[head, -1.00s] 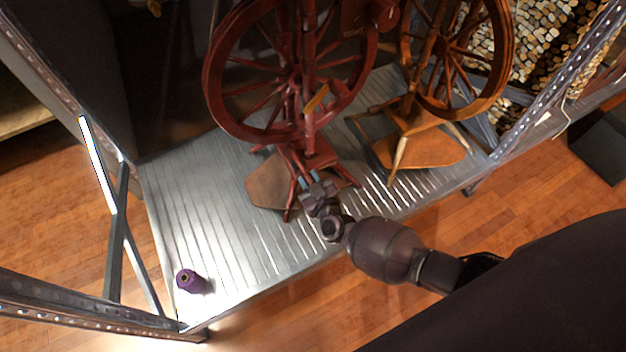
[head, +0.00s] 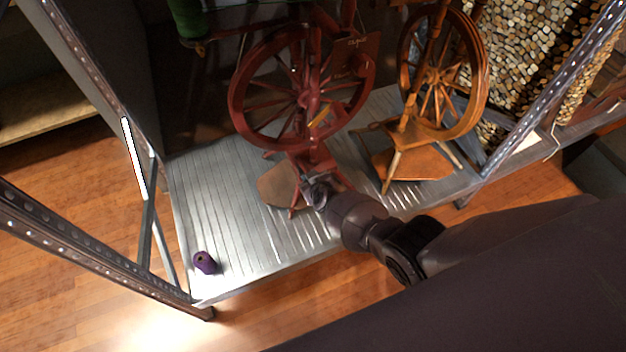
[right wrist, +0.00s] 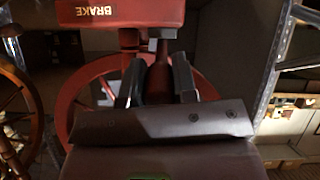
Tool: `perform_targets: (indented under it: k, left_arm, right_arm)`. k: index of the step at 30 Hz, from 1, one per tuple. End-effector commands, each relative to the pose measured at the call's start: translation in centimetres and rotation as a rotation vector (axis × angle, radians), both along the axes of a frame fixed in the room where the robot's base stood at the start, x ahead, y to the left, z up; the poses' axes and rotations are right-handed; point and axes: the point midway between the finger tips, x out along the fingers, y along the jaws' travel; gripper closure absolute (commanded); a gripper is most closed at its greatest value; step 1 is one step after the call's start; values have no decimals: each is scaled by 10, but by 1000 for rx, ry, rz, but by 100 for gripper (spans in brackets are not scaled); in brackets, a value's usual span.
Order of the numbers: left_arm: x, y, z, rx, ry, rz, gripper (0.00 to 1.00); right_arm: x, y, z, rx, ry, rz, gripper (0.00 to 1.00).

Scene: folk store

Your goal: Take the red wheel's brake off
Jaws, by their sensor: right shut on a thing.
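The red spinning wheel (head: 301,98) stands on the ribbed metal shelf in the head view. In the right wrist view a red block (right wrist: 120,12) lettered "BRAKE" is at the top, with part of the red wheel's rim (right wrist: 66,105) behind. My right gripper (head: 310,180) is low at the front of the red wheel, above its wooden treadle (head: 275,188). In the right wrist view its two fingers (right wrist: 157,82) are shut on a dark red upright piece (right wrist: 158,72) just under the lettered block. Whether this piece is the brake's handle I cannot tell. My left gripper is not in view.
A brown wooden spinning wheel (head: 441,80) stands close to the right of the red one. A purple spool (head: 205,262) lies at the shelf's front left. Metal posts (head: 560,75) bound the shelf. The shelf's left part (head: 215,205) is mostly clear.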

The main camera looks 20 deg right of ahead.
Motion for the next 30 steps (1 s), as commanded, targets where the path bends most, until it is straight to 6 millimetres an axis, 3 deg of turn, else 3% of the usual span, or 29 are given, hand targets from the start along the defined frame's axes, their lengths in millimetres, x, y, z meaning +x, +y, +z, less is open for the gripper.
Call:
perform_targets:
  k: [20, 21, 25, 30]
  left_arm:
    - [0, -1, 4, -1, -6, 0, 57]
    - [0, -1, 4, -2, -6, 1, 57]
    - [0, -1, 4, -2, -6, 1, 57]
    - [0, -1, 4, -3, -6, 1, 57]
  right_arm:
    - [0, 1, 1, 0, 29, 2, 100]
    - [0, 1, 1, 0, 28, 2, 69]
    - [0, 1, 1, 0, 28, 1, 49]
    - [1, 0, 1, -1, 27, 1, 48]
